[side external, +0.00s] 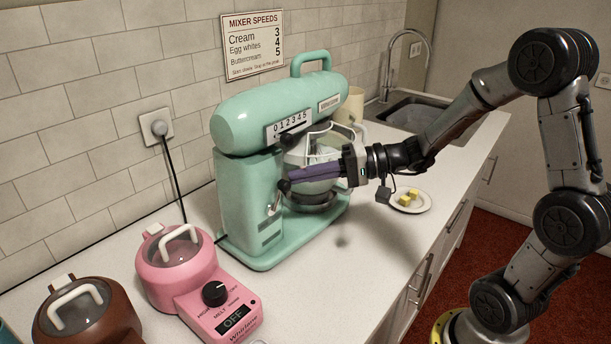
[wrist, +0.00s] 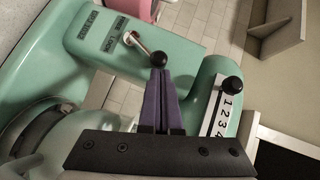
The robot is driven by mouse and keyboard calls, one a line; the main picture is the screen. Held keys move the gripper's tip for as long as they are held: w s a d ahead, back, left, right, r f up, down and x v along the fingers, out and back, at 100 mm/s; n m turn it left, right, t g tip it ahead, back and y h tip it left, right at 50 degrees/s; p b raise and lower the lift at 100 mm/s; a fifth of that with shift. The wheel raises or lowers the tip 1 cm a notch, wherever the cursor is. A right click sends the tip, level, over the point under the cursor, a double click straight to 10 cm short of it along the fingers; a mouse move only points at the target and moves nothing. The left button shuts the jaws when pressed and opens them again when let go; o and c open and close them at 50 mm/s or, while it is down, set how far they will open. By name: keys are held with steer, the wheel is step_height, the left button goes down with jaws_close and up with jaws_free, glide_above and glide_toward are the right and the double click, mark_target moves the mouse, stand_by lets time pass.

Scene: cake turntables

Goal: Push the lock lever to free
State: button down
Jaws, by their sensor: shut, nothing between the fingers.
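The mint green stand mixer (side external: 250,180) stands on the counter. Its lock lever (side external: 274,206) is a short silver rod with a black knob, low on the side of the column.
The speed lever's black knob (wrist: 232,84) and numbered scale (wrist: 220,108) are to the right of my fingers in the wrist view. A bowl (side external: 312,160) sits under the mixer head. A pink melter (side external: 180,270) is in front, and a plate with yellow cubes (side external: 424,204) is at right.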

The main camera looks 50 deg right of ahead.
steer(key=shift+a+r, duration=0.2)
steer(key=shift+r, duration=0.05)
steer(key=shift+a+r+n+g+h, duration=0.3)
steer(key=shift+a+r+n+h, duration=0.05)
steer(key=shift+a+n+h, duration=0.25)
steer(key=shift+a+r+n+g+h, duration=0.3)
steer(key=shift+a+n+h, duration=0.2)
steer(key=shift+h, duration=0.1)
steer(key=shift+a+r+n+g+h, duration=0.15)
steer(key=shift+a+n+h, duration=0.2)
steer(key=shift+a+h, duration=0.2)
steer(key=shift+a+r+n+g+h, duration=0.15)
steer(key=shift+a+n+h, duration=0.2)
steer(key=shift+a+h, duration=0.2)
steer(key=shift+d+f, duration=0.1)
steer(key=shift+d, duration=0.05)
steer(key=shift+r, duration=0.85)
